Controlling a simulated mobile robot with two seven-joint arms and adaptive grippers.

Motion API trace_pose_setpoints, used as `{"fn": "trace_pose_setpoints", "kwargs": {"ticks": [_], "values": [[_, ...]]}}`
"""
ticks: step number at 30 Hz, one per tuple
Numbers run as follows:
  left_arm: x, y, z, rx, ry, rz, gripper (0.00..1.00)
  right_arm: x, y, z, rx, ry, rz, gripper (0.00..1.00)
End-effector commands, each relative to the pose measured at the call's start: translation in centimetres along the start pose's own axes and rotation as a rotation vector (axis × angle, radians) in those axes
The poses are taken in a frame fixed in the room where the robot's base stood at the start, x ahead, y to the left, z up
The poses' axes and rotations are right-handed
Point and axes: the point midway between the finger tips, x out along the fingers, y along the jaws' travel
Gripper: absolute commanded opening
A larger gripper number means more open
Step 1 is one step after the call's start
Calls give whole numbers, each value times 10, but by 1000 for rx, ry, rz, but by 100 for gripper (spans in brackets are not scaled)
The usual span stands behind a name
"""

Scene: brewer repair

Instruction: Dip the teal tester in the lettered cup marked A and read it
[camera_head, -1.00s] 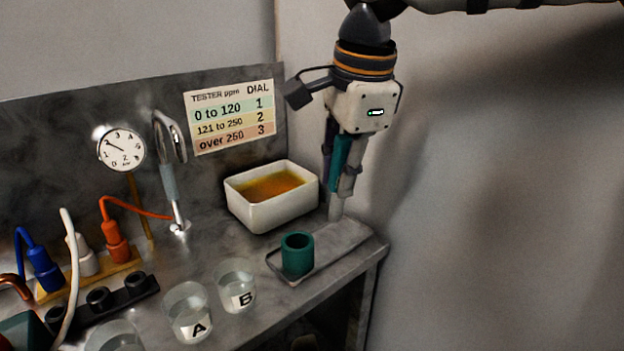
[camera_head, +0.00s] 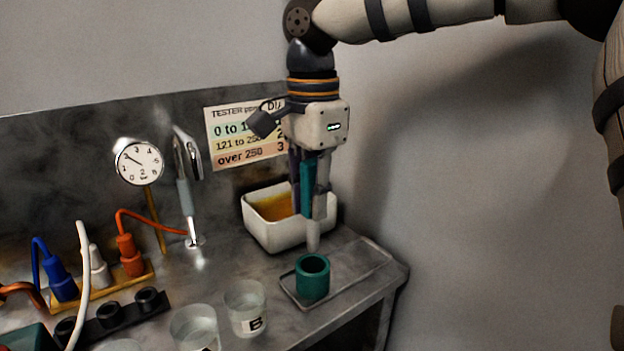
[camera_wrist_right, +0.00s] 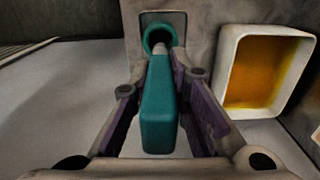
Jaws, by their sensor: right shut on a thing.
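My right gripper (camera_head: 309,190) is shut on the teal tester (camera_head: 306,186), which hangs upright with its pale tip pointing down. The tester also fills the middle of the right wrist view (camera_wrist_right: 160,105), between the purple finger pads. Its tip is above and behind the teal holder cup (camera_head: 313,279), apart from the counter as far as I can tell. Cup A (camera_head: 194,328) is a clear cup at the bottom edge, its letter mostly cut off. Cup B (camera_head: 246,308) stands right of it. My left gripper is out of view.
A white tub with amber liquid (camera_head: 262,232) stands behind the tester. The teal holder stands on a small tray (camera_head: 345,277). A chart (camera_head: 232,127) is partly hidden by my gripper. A dial gauge (camera_head: 139,162), a faucet (camera_head: 187,185) and coloured plugs (camera_head: 62,279) are at left.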

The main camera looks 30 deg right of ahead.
Motion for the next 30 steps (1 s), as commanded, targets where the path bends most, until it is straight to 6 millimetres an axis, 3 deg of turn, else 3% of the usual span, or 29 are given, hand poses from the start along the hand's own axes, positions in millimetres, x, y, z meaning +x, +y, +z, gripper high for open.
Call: {"fn": "trace_pose_setpoints", "kwargs": {"ticks": [15, 30], "values": [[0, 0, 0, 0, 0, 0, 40, 50, 0, 0, 0, 1, 1, 0], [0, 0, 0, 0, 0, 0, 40, 59, 0, 0, 0, 0, -1, 0]]}}
